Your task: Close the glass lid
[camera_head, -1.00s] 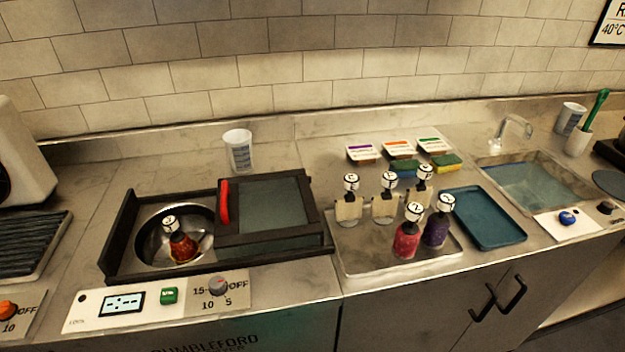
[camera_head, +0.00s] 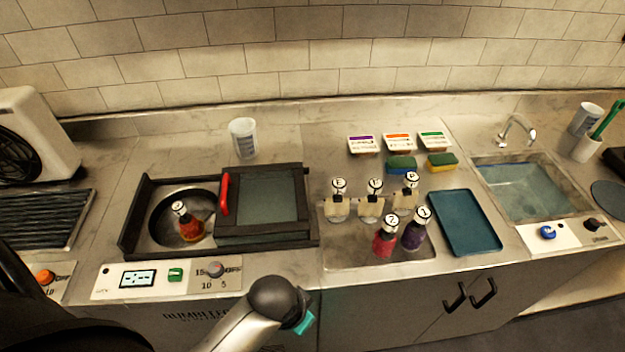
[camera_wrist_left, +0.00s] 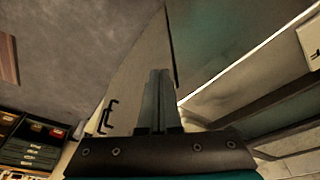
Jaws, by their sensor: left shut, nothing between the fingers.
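The glass lid (camera_head: 268,200) is a dark-framed pane with a red handle (camera_head: 224,194) on its left edge. It sits over the right part of a black-framed unit (camera_head: 128,222). The round metal basin (camera_head: 160,226) on the left is uncovered, with a red-orange bottle (camera_head: 189,224) standing in it. My left arm is in the head view at the bottom, in front of the counter and apart from the lid. My left gripper (camera_wrist_left: 158,100) shows in the left wrist view with its fingers together and empty. My right gripper is not in view.
A control panel (camera_head: 105,284) with a green button and a dial lies in front of the unit. A white cup (camera_head: 243,138) stands behind it. A metal tray (camera_head: 340,250) with several bottles is to the right, with a blue tray (camera_head: 466,222) beyond.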

